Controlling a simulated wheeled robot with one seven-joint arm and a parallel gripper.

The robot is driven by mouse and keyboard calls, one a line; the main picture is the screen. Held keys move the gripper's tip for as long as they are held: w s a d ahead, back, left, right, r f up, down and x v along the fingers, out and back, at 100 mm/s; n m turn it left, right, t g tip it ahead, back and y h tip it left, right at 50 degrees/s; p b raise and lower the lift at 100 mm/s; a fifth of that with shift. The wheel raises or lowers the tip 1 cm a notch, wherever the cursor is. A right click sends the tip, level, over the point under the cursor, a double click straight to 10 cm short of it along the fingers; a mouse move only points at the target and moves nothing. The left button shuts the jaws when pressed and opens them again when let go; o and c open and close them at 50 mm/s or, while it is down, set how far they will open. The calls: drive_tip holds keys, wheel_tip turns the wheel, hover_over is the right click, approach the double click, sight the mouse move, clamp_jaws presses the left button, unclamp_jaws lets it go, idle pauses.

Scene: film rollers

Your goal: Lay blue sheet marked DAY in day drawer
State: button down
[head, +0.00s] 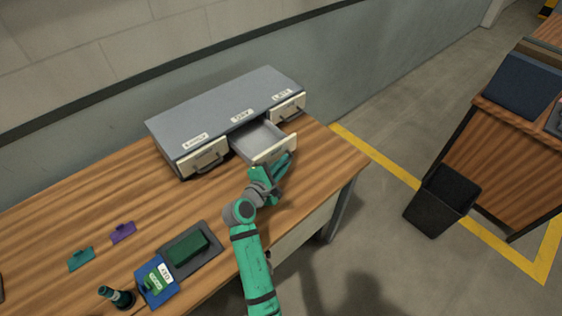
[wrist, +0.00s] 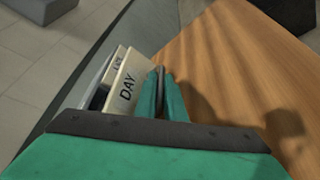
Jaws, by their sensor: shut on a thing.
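The blue sheet (head: 170,293) lies flat on the table at the lower left, with a white label and a green item on it; I cannot read the label clearly. The day drawer (head: 262,137) is the middle one of the grey cabinet and stands pulled out. Its inside looks empty. Its DAY front (wrist: 126,88) shows close up in the wrist view. My gripper (head: 282,163) is at this front, and its fingers (wrist: 161,78) are shut on the drawer's handle, which they mostly hide.
The grey cabinet (head: 215,104) stands against the wall, its left drawer (head: 203,158) and right drawer (head: 288,107) shut. A dark tray (head: 210,262) with a green pad, a dark stamp (head: 117,297), and teal (head: 81,259) and purple (head: 122,232) clips lie left. A black bin (head: 441,201) stands right.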

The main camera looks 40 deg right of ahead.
drive_tip(key=shift+s, duration=0.85)
drive_tip(key=c, duration=2.2)
unclamp_jaws()
drive_tip(key=shift+w, duration=0.2)
drive_tip(key=shift+o, duration=0.4)
drive_tip(key=shift+a, duration=0.1)
drive_tip(key=shift+s, duration=0.2)
drive_tip(key=v, duration=1)
drive_tip(key=shift+s+a, duration=0.15)
drive_tip(key=shift+a, duration=0.15)
